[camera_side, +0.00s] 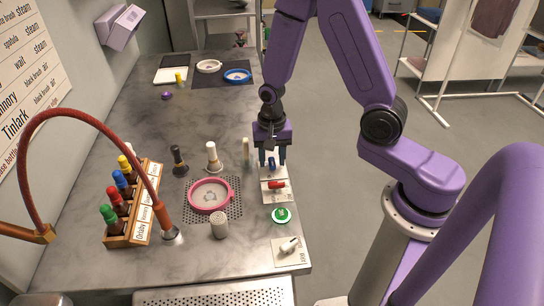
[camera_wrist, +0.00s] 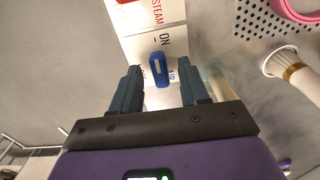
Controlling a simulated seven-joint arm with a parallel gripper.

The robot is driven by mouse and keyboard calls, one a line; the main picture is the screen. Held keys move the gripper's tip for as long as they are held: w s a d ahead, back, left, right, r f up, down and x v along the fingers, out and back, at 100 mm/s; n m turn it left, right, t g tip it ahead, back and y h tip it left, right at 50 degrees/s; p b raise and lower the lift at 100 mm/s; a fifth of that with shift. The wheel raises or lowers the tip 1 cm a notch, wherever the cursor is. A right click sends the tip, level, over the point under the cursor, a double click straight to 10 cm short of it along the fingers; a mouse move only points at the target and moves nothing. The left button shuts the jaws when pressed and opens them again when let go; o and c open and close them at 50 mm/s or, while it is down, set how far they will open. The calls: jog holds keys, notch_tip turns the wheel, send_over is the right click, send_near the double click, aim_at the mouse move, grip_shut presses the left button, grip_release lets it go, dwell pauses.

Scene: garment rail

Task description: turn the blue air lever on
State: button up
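The blue air lever (camera_wrist: 159,72) sits on a white plate lettered ON and AIR in the wrist view. It stands between my two dark fingertips, with a gap on each side. In the side view the blue lever (camera_side: 271,163) shows between the fingers, at the counter's right edge. My gripper (camera_wrist: 160,76) is open, points down over the plate and holds nothing. It also shows in the side view (camera_side: 272,160). The fingers hide part of the plate, and how far the lever is turned is hard to tell.
A red lever (camera_side: 276,184) on the STEAM plate is close by, then a green round button (camera_side: 281,215) and a white lever (camera_side: 289,245). A pink-rimmed dish (camera_side: 210,195), white-headed brush (camera_side: 213,157) and bottle rack (camera_side: 130,200) stand left.

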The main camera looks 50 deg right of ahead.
aim_at(273, 164)
jog(key=shift+r, duration=0.1)
notch_tip(273, 164, up, 17)
dwell(0.8)
jog(key=shift+r, duration=0.1)
jog(key=s+a+n, duration=0.2)
jog(key=s+n, duration=0.8)
jog(key=n, duration=0.1)
jog(key=s+a+f+n, duration=0.1)
jog(key=s+a+n, duration=0.1)
jog(key=s+n, duration=0.8)
jog(key=shift+s+f+n, duration=0.2)
jog(key=shift+s+n, duration=0.2)
jog(key=shift+s, duration=0.35)
